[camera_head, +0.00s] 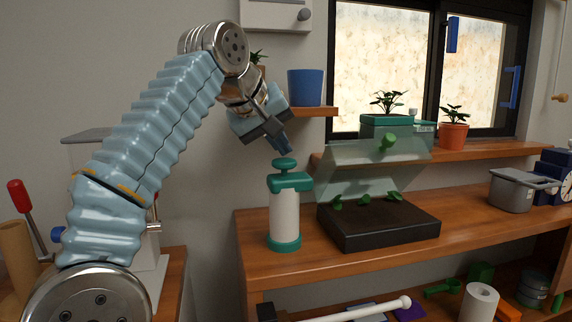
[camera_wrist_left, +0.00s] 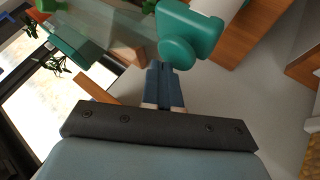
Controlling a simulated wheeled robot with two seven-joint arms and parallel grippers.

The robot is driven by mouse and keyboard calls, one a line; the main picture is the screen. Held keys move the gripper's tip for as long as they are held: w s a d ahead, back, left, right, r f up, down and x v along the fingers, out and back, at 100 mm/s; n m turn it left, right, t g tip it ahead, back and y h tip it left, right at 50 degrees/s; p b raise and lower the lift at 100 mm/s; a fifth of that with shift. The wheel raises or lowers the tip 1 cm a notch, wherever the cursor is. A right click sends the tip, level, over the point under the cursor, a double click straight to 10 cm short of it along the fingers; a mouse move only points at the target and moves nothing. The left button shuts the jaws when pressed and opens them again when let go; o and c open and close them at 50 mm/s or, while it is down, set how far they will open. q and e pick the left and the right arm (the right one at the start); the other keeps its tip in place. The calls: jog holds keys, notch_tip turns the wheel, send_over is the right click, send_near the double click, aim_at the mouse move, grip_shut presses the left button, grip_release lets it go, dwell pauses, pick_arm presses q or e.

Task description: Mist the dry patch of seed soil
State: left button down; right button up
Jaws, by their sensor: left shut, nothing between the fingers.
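The spray bottle (camera_head: 284,218), white with a green pump head and green base, stands upright on the wooden bench. Its green top also shows in the wrist view (camera_wrist_left: 190,32). My left gripper (camera_head: 284,146) is shut and empty just above the round pump knob; in the wrist view its closed blue fingertips (camera_wrist_left: 164,72) point at the knob, and I cannot tell whether they touch it. The dark seed tray (camera_head: 378,235) sits right of the bottle with several green seedlings. A clear lid (camera_head: 350,165) stands tilted up over it. No dry patch can be made out. My right gripper is out of view.
A shelf with a green planter (camera_head: 386,132) and a terracotta pot (camera_head: 453,137) runs behind the tray. A blue pot (camera_head: 306,87) stands on a higher shelf near my left wrist. A grey pot (camera_head: 511,190) is at the right; bench between it and the tray is clear.

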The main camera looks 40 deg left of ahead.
aim_at(281, 161)
pick_arm(q)
jog(key=shift+f+b, duration=0.5)
jog(key=shift+f, duration=0.15)
dwell(0.3)
jog(key=shift+r, duration=0.1)
jog(key=shift+r+p, duration=1.15)
jog(key=shift+p, duration=0.2)
notch_tip(281, 161, up, 3)
jog(key=p, duration=0.3)
jog(key=shift+f, duration=0.15)
jog(key=shift+r, duration=0.3)
notch_tip(281, 161, up, 3)
jog(key=shift+f, duration=0.15)
